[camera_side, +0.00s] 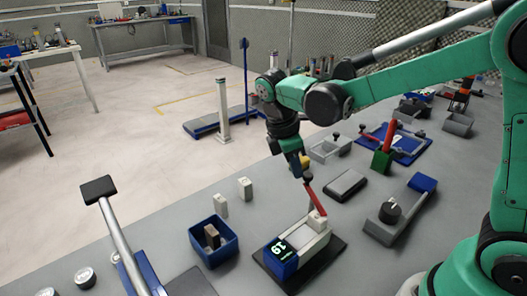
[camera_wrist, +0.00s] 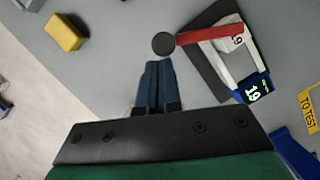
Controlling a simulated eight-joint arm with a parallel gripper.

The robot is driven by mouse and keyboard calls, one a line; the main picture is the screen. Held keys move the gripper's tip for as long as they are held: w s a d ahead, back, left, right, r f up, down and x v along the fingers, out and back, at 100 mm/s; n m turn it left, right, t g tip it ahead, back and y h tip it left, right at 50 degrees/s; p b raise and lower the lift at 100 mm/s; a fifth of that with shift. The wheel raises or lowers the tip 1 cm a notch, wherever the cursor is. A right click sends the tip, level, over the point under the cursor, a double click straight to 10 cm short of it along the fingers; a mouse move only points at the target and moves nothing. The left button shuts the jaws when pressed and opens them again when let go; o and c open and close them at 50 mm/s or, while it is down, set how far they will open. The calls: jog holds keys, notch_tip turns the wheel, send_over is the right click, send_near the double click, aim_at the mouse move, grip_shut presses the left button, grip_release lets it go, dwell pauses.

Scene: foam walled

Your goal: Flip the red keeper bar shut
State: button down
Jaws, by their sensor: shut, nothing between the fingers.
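The red keeper bar (camera_side: 315,199) stands raised and tilted on a white and blue fixture (camera_side: 313,241) on a dark base plate. A dark round knob tips the bar. In the wrist view the red bar (camera_wrist: 208,36) reaches left from the white frame, with the knob (camera_wrist: 164,44) at its free end. The fixture's blue end (camera_wrist: 252,89) carries a display reading 19. My gripper (camera_side: 303,174) is shut and empty, close by the knob. In the wrist view its blue fingertips (camera_wrist: 159,66) lie together just below the knob; whether they touch it is unclear.
A blue bin (camera_side: 213,242) with a brown block stands left of the fixture. A dark grey pad (camera_side: 346,185), a grey fixture with a black knob (camera_side: 390,212) and a green block with a red handle (camera_side: 382,160) stand right. A yellow block (camera_wrist: 66,33) lies left in the wrist view.

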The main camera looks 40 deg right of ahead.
dwell(0.4)
jog(key=shift+s+a, duration=0.3)
jog(key=shift+s, duration=0.4)
jog(key=w+a+r, duration=0.4)
jog(key=a+r, duration=0.1)
jog(key=r, duration=0.5)
jog(key=shift+w+a+r, duration=0.15)
jog(key=shift+r, duration=0.05)
